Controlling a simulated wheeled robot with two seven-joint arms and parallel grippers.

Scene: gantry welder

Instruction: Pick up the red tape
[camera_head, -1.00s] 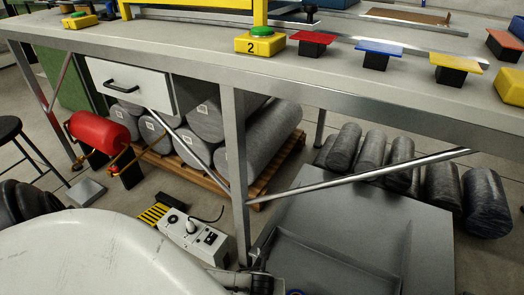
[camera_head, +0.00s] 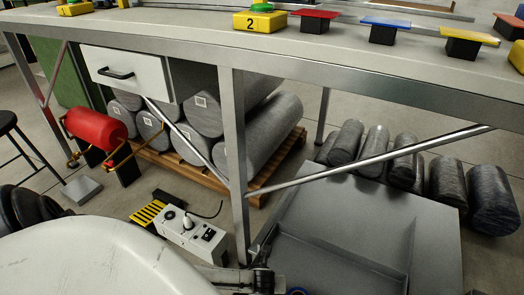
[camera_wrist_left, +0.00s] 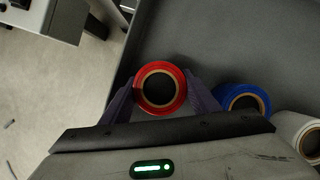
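The red tape (camera_wrist_left: 177,102) is a red roll in the left wrist view, standing out against the grey tray (camera_head: 430,205). My left gripper (camera_wrist_left: 160,82) has one dark finger on each side of the roll, very close to its rim. I cannot tell whether the fingers press on it. In the head view my left gripper (camera_head: 262,270) shows only in part at the bottom edge, and the red tape is hidden there. My right gripper is not in view.
A blue tape roll (camera_wrist_left: 229,92) and a white roll (camera_wrist_left: 290,122) lie to the right of the red one. The metal workbench (camera_head: 350,65) stands above and behind, with its leg (camera_head: 234,150) and diagonal brace (camera_head: 370,160) near the tray. A white socket box (camera_head: 190,238) is on the floor.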

